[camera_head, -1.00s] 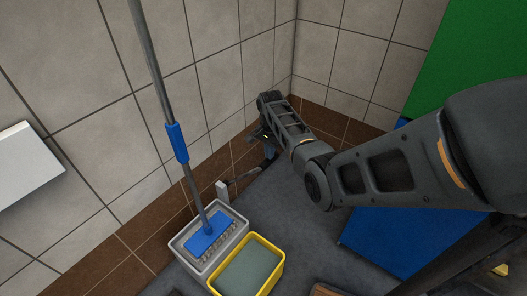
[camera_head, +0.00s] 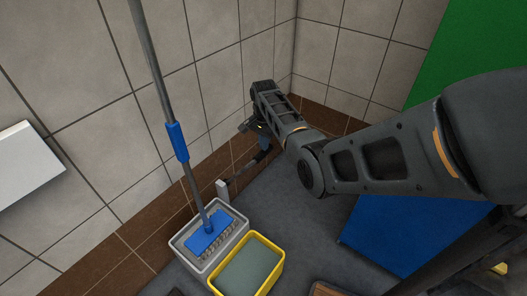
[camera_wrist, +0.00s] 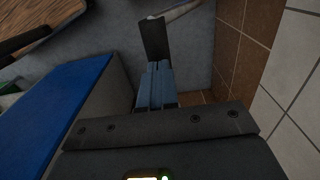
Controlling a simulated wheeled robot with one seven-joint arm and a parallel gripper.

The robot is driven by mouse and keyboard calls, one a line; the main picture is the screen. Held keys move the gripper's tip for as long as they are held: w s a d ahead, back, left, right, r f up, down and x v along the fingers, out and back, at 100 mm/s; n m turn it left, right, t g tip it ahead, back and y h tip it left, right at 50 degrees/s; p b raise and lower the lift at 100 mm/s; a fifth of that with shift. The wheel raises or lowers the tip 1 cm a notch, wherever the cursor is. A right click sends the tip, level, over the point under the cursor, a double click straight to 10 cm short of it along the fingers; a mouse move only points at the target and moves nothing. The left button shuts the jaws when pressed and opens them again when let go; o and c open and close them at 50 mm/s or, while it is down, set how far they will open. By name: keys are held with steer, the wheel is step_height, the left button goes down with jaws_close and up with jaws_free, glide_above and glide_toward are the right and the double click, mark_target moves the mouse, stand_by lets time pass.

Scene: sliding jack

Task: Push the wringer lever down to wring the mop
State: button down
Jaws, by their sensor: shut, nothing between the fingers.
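The mop (camera_head: 170,130) stands upright with its blue head (camera_head: 208,238) in the grey wringer basket (camera_head: 181,247). The wringer lever is a thin rod rising from a light grey bracket (camera_head: 222,190) to a dark handle (camera_head: 258,161). In the wrist view the dark handle (camera_wrist: 154,38) and part of the pale rod (camera_wrist: 183,11) show just beyond my fingertips. My gripper (camera_head: 265,144) is shut and empty, with blue-grey fingers (camera_wrist: 157,70) pointing at the handle. They overlap its near end in the picture; I cannot tell whether they touch.
A yellow-rimmed bucket (camera_head: 273,274) stands beside the basket. The tiled wall with brown lower tiles (camera_head: 135,240) runs close behind the lever. A blue panel (camera_head: 400,235) lies right, below my arm. Grey floor (camera_head: 300,215) is clear between them.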

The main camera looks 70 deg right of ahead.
step_height(320, 180, up, 7)
steer(key=shift+p, duration=0.35)
stand_by(0.3)
steer(key=shift+f, duration=0.1)
stand_by(0.4)
